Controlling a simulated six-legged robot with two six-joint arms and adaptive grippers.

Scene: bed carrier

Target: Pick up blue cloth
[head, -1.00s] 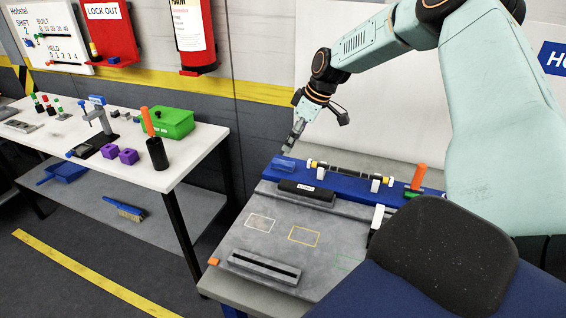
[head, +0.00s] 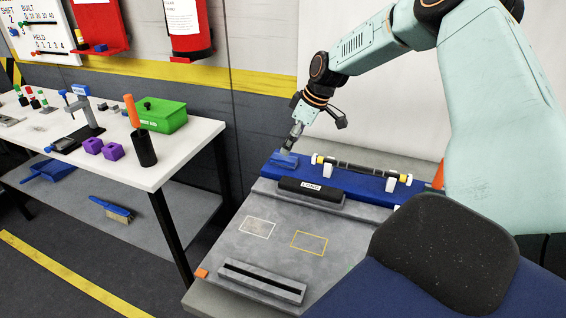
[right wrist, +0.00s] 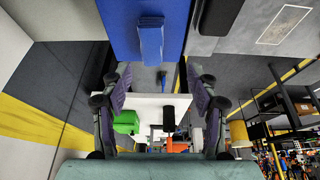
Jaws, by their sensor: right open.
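The blue cloth (head: 284,161) is a small folded block at the left end of the blue strip at the back of the grey bench. It also shows in the right wrist view (right wrist: 151,40), at the top centre on the darker blue surface. My right gripper (head: 287,150) is just above the cloth and overlaps its upper edge in the head view. In the right wrist view its two fingers (right wrist: 160,82) are spread apart with nothing between them, and the cloth lies beyond the tips. I cannot tell whether they touch it. My left gripper is in neither view.
A dark rod on white supports (head: 360,169) stands right of the cloth. A black block labelled LONG (head: 311,191) lies in front. A slotted grey block (head: 262,282) sits near the bench's front. A white table (head: 185,170) with a green box (head: 163,116) stands left, across a gap.

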